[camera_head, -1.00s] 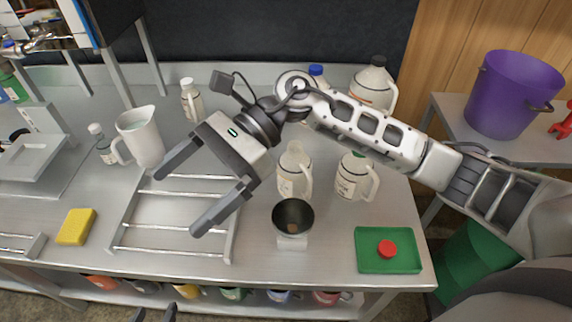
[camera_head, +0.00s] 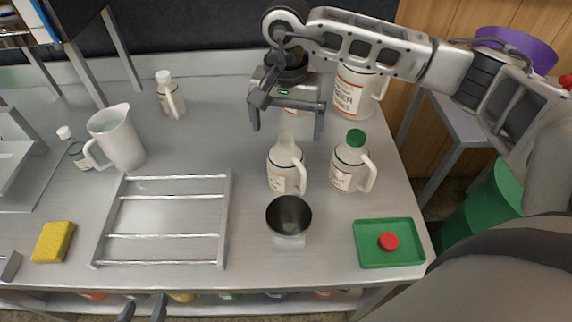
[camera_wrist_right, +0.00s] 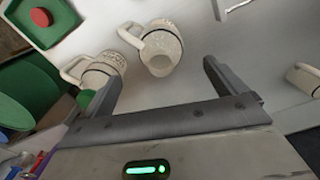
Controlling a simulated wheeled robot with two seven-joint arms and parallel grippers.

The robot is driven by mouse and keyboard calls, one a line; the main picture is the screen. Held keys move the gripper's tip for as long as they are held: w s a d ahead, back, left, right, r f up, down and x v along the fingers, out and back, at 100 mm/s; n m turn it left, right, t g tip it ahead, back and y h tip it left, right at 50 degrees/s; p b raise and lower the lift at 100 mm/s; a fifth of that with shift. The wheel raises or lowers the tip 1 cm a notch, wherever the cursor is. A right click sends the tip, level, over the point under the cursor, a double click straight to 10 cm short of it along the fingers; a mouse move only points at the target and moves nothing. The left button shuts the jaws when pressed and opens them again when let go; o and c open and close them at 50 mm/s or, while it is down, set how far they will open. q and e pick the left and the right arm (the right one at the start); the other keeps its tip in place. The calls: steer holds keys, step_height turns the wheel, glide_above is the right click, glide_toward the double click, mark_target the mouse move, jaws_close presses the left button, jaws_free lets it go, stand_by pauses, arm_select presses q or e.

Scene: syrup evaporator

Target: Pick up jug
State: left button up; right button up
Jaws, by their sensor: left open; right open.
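A cream jug (camera_head: 286,170) with a side handle and a pale top stands upright at the middle of the counter. A similar jug (camera_head: 350,165) with a green cap stands to its right. In the right wrist view the cream jug (camera_wrist_right: 160,50) is just beyond the fingers and the green-capped jug (camera_wrist_right: 100,72) is left of it. My right gripper (camera_head: 286,131) is open and empty, behind and above the cream jug, fingers pointing down toward the counter. My left gripper (camera_head: 143,308) is open at the bottom edge, in front of the counter.
A large labelled jug (camera_head: 352,95) stands behind my right gripper. A wire rack (camera_head: 165,238), white pitcher (camera_head: 118,142) and yellow sponge (camera_head: 54,242) are left. A green tray (camera_head: 372,262) holds a red disc.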

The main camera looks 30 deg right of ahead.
mark_target(285, 138)
steer(key=shift+a+f+p, duration=0.1)
steer(key=shift+f+p, duration=0.3)
steer(key=shift+f, duration=2.85)
steer(key=c, duration=1.3)
